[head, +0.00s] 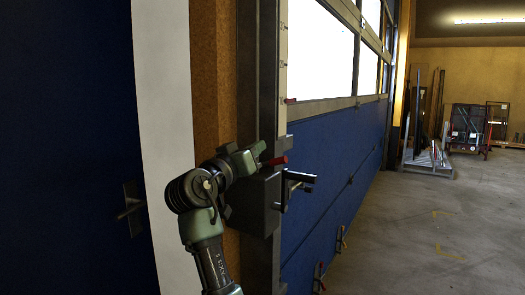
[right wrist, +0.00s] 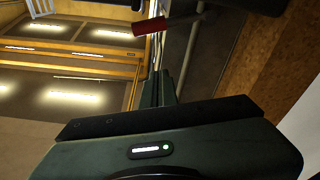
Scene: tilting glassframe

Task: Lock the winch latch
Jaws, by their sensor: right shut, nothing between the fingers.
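The winch (head: 256,203) is a dark grey box on the post beside the blue door. A red-handled lever (head: 277,161), which looks like the latch, sticks out to the right at its top. In the right wrist view the red grip (right wrist: 154,27) shows above my fingers, on the left. My right gripper (head: 260,149) is at the winch's top, just left of and above the red grip. Its fingers (right wrist: 158,88) are shut and empty. I cannot tell whether they touch the lever. The lever's base is partly hidden. My left gripper is not in view.
A crank handle (head: 299,179) juts right from the winch. The large blue sectional door (head: 335,150) runs back behind it. A dark blue door with a handle (head: 130,208) is at the left.

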